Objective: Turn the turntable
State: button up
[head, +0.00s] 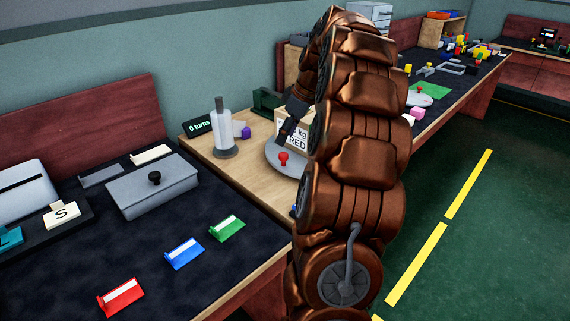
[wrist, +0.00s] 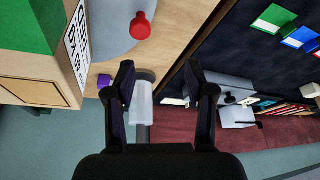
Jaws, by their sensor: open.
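The turntable (head: 273,154) is a grey disc on the wooden bench section, with a red knob (head: 283,158) standing near its edge. A sign behind it reads "0 turns" (head: 199,126). My gripper (head: 284,138) is above the disc, close to the knob, partly hidden by my arm. In the wrist view my gripper (wrist: 158,80) is open and empty. There the red knob (wrist: 140,25) shows beyond the fingertips, apart from them, and part of the turntable (wrist: 105,22) shows at the top. My arm hides the disc's right side in the head view.
A cardboard box (wrist: 28,91) with a green top and a weight label stands by the disc. A white cylinder on a grey base (head: 222,136) and a purple cube (head: 246,132) are behind and left. A grey lidded box (head: 152,190) sits on the dark table.

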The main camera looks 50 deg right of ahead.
aim_at(284, 154)
jog(key=f, duration=0.2)
jog(key=w+d+f, duration=0.1)
jog(key=f, duration=0.2)
jog(key=w+f, duration=0.1)
jog(key=f, duration=0.2)
jog(key=shift+w+d+b, duration=0.15)
jog(key=shift+d+b, duration=0.2)
jog(key=shift+d, duration=0.05)
grip_shut()
dwell(0.3)
